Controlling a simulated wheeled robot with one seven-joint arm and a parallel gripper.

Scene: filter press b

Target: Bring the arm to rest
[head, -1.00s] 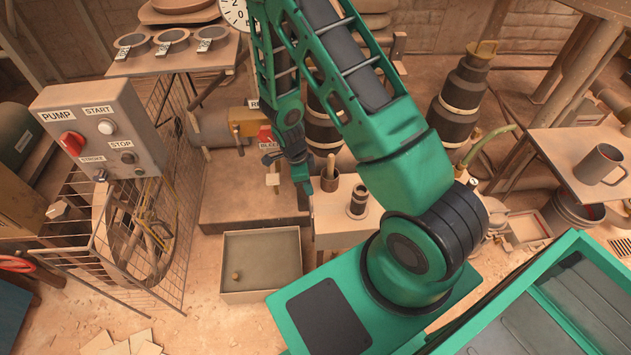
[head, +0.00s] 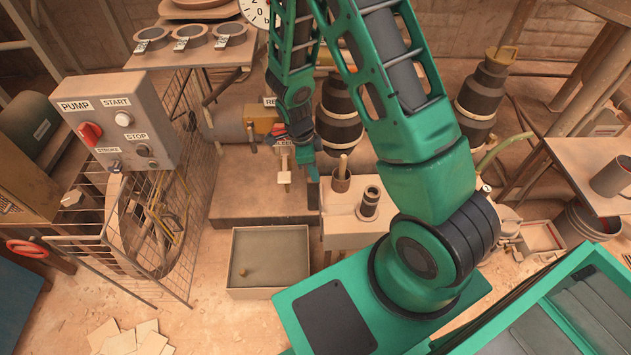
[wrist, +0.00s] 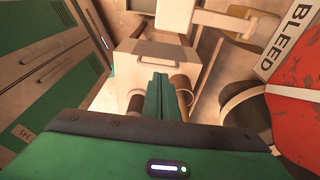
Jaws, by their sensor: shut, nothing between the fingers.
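My gripper (head: 312,174) hangs at the end of my green arm, near the middle of the head view. It appears above the back left part of a pale block (head: 346,233). In the wrist view my gripper's green fingers (wrist: 160,97) are together with nothing between them. The pale block (wrist: 150,52) and parts of round cups show beyond and beside the fingers. I cannot tell the exact gap between fingers and block.
A red BLEED part (wrist: 295,105) is close at right in the wrist view. A shallow tray (head: 268,293) stands left of the block. A pump control box (head: 122,118) and wire cage (head: 95,255) stand left. A mug (head: 612,176) sits on the right table.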

